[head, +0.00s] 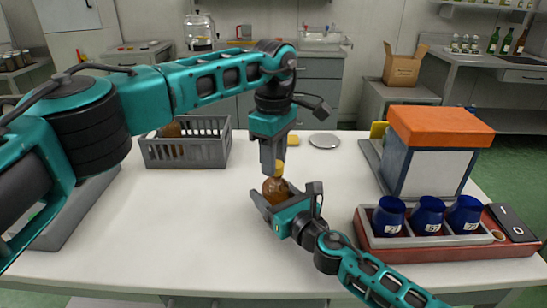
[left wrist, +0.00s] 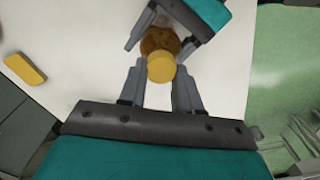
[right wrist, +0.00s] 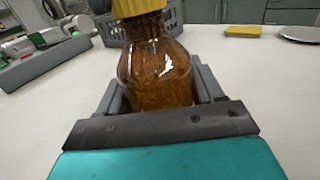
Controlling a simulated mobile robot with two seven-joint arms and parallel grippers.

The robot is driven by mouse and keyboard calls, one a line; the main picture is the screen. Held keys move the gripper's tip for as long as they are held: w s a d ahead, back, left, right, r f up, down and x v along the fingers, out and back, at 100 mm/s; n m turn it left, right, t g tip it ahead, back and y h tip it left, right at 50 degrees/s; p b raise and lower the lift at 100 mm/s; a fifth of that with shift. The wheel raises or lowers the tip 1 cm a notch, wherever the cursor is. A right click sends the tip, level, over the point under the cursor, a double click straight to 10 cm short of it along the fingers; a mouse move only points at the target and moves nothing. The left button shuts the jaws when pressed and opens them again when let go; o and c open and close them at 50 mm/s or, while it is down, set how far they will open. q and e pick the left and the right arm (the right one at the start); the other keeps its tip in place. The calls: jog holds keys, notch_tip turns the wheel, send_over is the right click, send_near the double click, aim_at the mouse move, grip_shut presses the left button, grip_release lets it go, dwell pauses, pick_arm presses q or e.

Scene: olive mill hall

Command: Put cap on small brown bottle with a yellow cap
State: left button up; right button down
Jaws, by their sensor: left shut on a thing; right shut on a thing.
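A small brown bottle (head: 273,189) stands upright between the fingers of my right gripper (head: 289,198), which is shut on its body. It shows large in the right wrist view (right wrist: 160,75). A yellow cap (head: 280,168) is at the bottle's mouth, directly above the neck. My left gripper (head: 273,160) points down from above and is shut on the cap. In the left wrist view the cap (left wrist: 161,67) sits between the left fingertips, over the brown bottle (left wrist: 160,42). In the right wrist view the cap (right wrist: 138,7) is cut by the top edge. I cannot tell whether it is threaded on.
A grey crate (head: 187,152) with brown contents stands at the back left. A yellow block (head: 293,140) and a grey round plate (head: 324,140) lie behind the grippers. At right are an orange-topped box (head: 440,125) and a red tray (head: 365,240) with blue cups (head: 429,214). The front left table is clear.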

pick_arm(q)
jog(key=m, duration=0.7)
jog(key=shift+d, duration=0.15)
jog(key=o, duration=1.1)
notch_tip(320, 180, up, 12)
pick_arm(e)
jog(key=shift+c, duration=0.4)
grip_release()
